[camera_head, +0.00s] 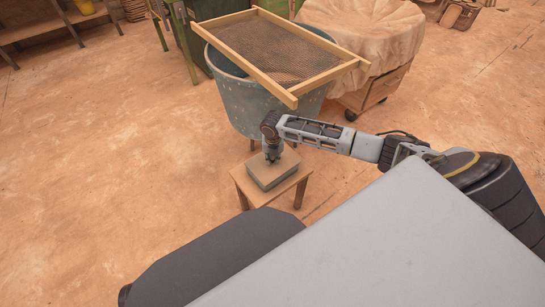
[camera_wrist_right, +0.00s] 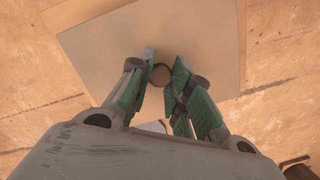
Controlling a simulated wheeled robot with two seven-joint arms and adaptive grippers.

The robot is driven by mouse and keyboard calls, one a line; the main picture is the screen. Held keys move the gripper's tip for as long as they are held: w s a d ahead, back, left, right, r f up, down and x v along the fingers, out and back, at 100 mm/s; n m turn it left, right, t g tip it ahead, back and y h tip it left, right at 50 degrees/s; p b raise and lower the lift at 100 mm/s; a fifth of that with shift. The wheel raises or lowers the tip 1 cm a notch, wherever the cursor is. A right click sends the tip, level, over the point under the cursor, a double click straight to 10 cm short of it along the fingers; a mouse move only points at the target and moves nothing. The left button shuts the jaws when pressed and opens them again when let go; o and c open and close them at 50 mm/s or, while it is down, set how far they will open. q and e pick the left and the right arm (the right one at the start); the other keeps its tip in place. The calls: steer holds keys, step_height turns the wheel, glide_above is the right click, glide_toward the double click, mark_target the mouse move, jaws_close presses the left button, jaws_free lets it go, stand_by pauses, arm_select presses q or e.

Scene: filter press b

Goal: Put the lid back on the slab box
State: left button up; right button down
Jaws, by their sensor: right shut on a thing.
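The slab box (camera_head: 274,175) sits on a small wooden stool (camera_head: 252,190) in the head view, with its flat lid (camera_head: 257,167) on top. In the right wrist view the lid (camera_wrist_right: 215,40) is a plain tan panel with a round dark knob (camera_wrist_right: 161,74). My right gripper (camera_head: 272,158) reaches down over the lid. In the right wrist view its green-padded fingers (camera_wrist_right: 161,78) are closed around the knob. The gripper covers the knob in the head view. I cannot tell whether the lid is fully seated. My left gripper is out of view.
A large grey-blue tub (camera_head: 245,98) stands just behind the stool, with a wooden-framed mesh screen (camera_head: 345,66) across its top. A cloth-covered wheeled cart (camera_head: 375,35) is behind right. The floor to the left is clear.

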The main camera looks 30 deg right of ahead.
steer(key=shift+f+p, duration=0.1)
steer(key=shift+p, duration=1.1)
stand_by(2.5)
steer(key=c, duration=0.8)
jaws_free()
steer(key=shift+o, duration=0.2)
steer(key=shift+r+p, duration=3.5)
steer(key=shift+p, duration=0.3)
jaws_close()
